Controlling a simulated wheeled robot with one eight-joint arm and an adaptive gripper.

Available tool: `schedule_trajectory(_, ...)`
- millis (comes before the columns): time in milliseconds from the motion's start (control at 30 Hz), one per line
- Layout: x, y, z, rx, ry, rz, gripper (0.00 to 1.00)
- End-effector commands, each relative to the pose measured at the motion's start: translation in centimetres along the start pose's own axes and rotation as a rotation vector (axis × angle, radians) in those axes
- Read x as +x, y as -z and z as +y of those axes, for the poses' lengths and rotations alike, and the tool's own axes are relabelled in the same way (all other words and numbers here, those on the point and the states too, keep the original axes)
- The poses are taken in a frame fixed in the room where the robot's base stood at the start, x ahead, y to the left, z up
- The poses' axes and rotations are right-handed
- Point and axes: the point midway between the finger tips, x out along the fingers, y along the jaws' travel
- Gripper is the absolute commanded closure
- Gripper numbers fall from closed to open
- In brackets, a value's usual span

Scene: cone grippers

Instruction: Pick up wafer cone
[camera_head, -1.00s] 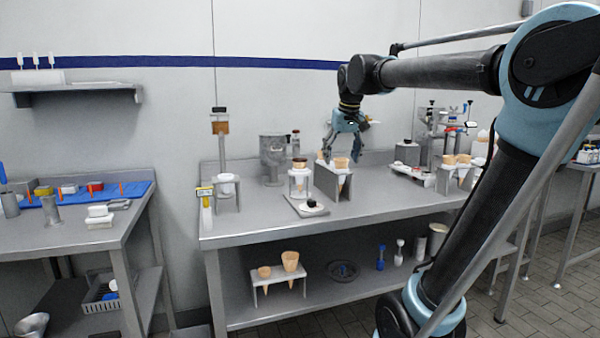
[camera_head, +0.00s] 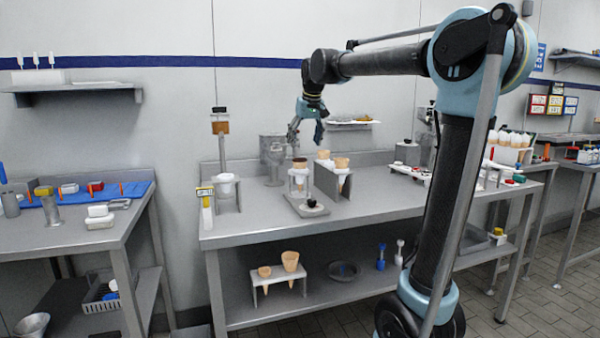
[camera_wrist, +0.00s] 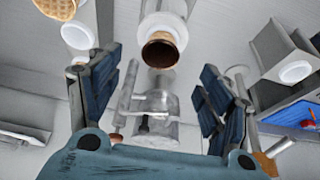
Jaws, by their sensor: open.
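My gripper (camera_head: 305,135) is open and empty, above the back of the middle steel table. Two tan wafer cones, one in front (camera_head: 341,162) and one behind (camera_head: 323,155), stand in a grey holder to its right and lower. A brown-rimmed cone or cup (camera_head: 299,162) stands in a small clear stand below the gripper. In the wrist view, my fingers (camera_wrist: 158,80) are spread wide with a brown-lined round opening (camera_wrist: 160,52) beyond them. A waffle-patterned piece (camera_wrist: 57,8) is cut off at the top left corner.
Two more cones (camera_head: 290,262) sit in a white rack on the lower shelf. A metal vessel (camera_head: 273,150) stands behind the gripper. A tall dispenser-like post (camera_head: 222,150) stands left.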

Motion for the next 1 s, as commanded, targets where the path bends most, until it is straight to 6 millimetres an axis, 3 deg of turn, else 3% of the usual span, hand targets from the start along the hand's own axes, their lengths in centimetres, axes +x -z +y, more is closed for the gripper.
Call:
schedule_trajectory(233, 4.1, 0.0, 0.0, 0.000, 0.000, 0.000, 0.28)
schedule_trajectory(533, 6.0, 0.1, 0.0, 0.001, 0.000, 0.000, 0.28)
schedule_trajectory(800, 9.5, 0.7, -0.2, 0.001, 0.000, 0.000, 0.28)
schedule_trajectory(1000, 10.6, 0.6, -0.1, 0.001, 0.000, 0.000, 0.28)
